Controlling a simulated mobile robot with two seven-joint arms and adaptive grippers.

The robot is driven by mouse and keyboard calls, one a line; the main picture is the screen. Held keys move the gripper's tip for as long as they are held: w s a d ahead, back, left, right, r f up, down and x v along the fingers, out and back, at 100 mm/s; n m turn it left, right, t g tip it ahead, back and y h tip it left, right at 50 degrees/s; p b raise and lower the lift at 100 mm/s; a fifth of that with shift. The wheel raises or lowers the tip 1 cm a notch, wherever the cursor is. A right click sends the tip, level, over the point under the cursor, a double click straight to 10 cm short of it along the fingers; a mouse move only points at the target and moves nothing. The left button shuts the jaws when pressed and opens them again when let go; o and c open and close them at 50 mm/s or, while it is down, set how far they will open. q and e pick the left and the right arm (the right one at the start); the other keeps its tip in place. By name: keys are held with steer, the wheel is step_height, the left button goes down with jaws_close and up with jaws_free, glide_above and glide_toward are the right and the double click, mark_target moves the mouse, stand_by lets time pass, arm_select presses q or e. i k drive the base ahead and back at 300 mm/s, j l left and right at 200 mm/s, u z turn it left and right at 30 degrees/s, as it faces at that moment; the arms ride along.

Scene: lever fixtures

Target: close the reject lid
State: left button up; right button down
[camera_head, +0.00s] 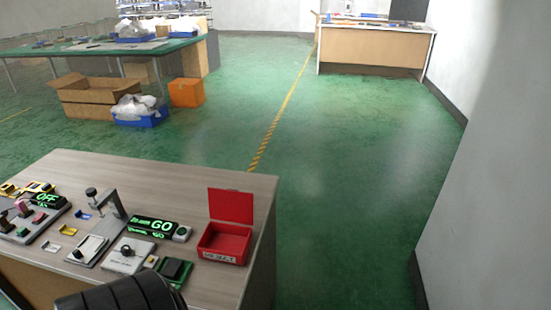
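The red reject box (224,243) stands at the right end of the grey wood-topped table, with a white "REJECT" label on its front. Its red lid (231,206) is open and stands upright at the back edge of the box. The part of the inside that I can see looks empty. Neither of my grippers' fingers shows in the head view. A dark rounded part at the bottom edge, left of the box, looks like a piece of my own arm and is apart from the box.
Left of the box on the table (165,177) are a green "GO" display (153,226), a lever fixture (108,207), a white switch plate (128,255), a green-edged block (174,270) and an "OFF" panel (46,199). The table's right edge is close beside the box.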

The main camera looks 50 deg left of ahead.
mark_target(227, 205)
steer(key=i+u, duration=0.4)
steer(key=i+l+u, duration=0.15)
steer(key=i+u, duration=0.25)
steer(key=i+l+u, duration=0.2)
steer(key=u, duration=0.2)
steer(key=i+l+u, duration=0.5)
steer(key=u, duration=0.4)
steer(key=i+l+u, duration=0.2)
steer(key=u, duration=0.3)
steer(key=i+l+u, duration=0.1)
steer(key=u, duration=0.4)
steer(key=l+u, duration=0.3)
steer(key=u, duration=0.2)
